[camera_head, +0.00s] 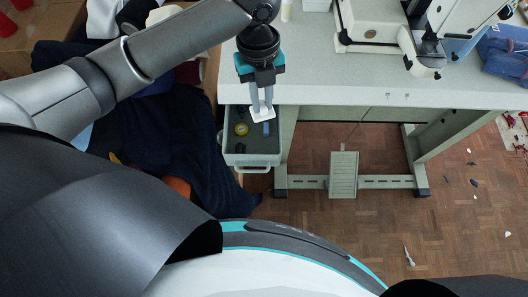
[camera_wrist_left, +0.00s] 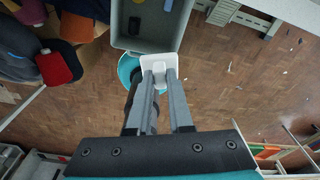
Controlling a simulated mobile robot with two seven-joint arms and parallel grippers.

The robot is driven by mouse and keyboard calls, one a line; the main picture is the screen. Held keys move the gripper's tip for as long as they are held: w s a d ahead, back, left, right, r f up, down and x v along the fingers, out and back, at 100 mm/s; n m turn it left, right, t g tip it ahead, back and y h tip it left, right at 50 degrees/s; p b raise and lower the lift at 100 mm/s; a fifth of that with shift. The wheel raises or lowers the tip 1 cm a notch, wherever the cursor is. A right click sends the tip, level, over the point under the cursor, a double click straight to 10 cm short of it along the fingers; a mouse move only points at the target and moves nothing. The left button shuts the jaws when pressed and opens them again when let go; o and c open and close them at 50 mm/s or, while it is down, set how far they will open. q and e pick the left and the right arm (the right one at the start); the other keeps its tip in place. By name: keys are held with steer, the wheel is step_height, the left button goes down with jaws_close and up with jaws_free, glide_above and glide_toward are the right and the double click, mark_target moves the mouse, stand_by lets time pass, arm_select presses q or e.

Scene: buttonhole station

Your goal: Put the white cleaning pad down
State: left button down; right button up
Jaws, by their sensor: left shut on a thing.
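My left gripper (camera_head: 262,103) points down at the table's front edge, above the open grey drawer. It is shut on the white cleaning pad (camera_head: 263,115), a small flat white piece at the fingertips. In the left wrist view, the pad (camera_wrist_left: 159,65) shows at the tips of the left gripper (camera_wrist_left: 158,76), beside the drawer's near edge in the picture. The fingers hide part of the pad. My right gripper is not in view.
The open drawer (camera_head: 250,160) holds a yellow roll (camera_head: 241,129), a blue item (camera_head: 267,129) and dark items. The white table (camera_head: 340,90) carries a sewing machine (camera_head: 372,22) at the back. Dark cloth (camera_head: 185,140) hangs left of the drawer. Wooden floor lies below.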

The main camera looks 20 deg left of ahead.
arm_select(q)
steer(key=m, duration=0.1)
steer(key=f+m, duration=0.2)
steer(key=shift+s+d+f+m, duration=0.1)
steer(key=shift+s+d+m, duration=0.2)
step_height(320, 180, down, 15)
steer(key=b, duration=0.5)
steer(key=shift+f, duration=0.8)
step_height(320, 180, down, 3)
steer(key=shift+r+b, duration=0.15)
steer(key=shift+b, duration=0.7)
steer(key=shift+f, duration=0.35)
steer(key=shift+r, duration=0.1)
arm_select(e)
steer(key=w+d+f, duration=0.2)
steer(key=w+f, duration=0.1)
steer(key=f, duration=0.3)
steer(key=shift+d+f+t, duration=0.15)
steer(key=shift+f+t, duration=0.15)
arm_select(q)
steer(key=c, duration=0.8)
jaws_free()
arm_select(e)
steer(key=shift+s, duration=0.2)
